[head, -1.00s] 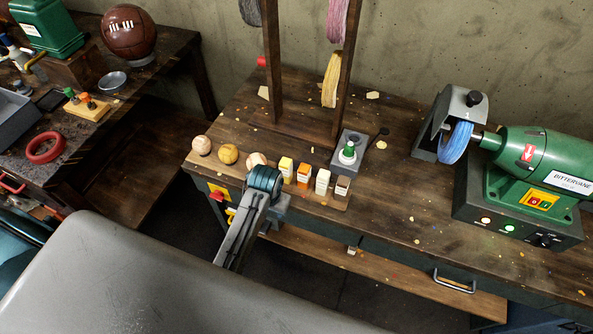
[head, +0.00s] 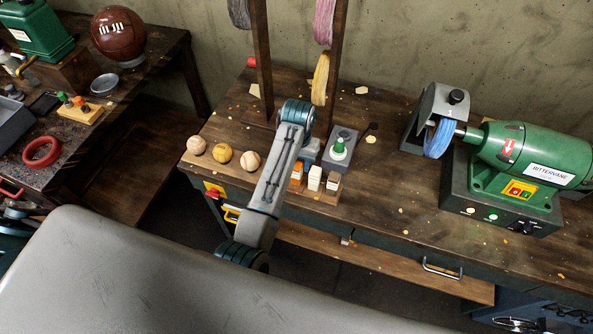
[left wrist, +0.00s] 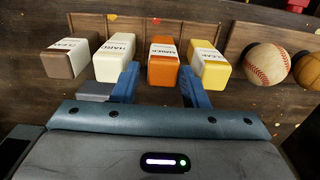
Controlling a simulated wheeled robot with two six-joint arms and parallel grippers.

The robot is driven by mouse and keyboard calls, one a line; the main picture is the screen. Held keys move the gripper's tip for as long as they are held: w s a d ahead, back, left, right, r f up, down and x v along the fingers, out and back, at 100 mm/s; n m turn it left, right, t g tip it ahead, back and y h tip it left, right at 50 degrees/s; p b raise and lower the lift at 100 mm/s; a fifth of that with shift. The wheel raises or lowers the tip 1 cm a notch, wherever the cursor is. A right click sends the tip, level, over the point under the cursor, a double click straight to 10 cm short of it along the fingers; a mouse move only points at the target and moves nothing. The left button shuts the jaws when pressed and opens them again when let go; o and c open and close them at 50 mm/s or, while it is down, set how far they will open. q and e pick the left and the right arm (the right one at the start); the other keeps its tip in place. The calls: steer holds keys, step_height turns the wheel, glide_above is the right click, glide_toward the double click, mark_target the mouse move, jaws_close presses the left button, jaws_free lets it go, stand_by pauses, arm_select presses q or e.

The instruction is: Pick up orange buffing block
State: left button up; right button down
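The orange buffing block (left wrist: 163,66) has a white label and stands in a row between a white block (left wrist: 114,58) and a yellow block (left wrist: 208,64). In the head view the orange block (head: 297,174) is partly covered by my left arm. My left gripper (left wrist: 159,82) is open, with one blue finger at each side of the orange block's near end. Whether the fingers touch it I cannot tell. In the head view the left gripper (head: 308,154) is over the row, its fingertips mostly hidden. My right gripper is not in view.
A brown block (head: 333,182) ends the row. Balls (head: 222,155) lie to its left. A wooden rack (head: 264,70) rises behind. A green buffing machine (head: 530,160) stands at right.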

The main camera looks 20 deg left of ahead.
arm_select(q)
steer(key=f+p, duration=0.2)
steer(key=f, duration=0.3)
steer(key=shift+a+f+p, duration=0.15)
steer(key=shift+a+p, duration=0.05)
steer(key=shift+p, duration=0.15)
steer(key=shift+f, duration=0.3)
steer(key=c, duration=0.5)
steer(key=shift+c, duration=0.7)
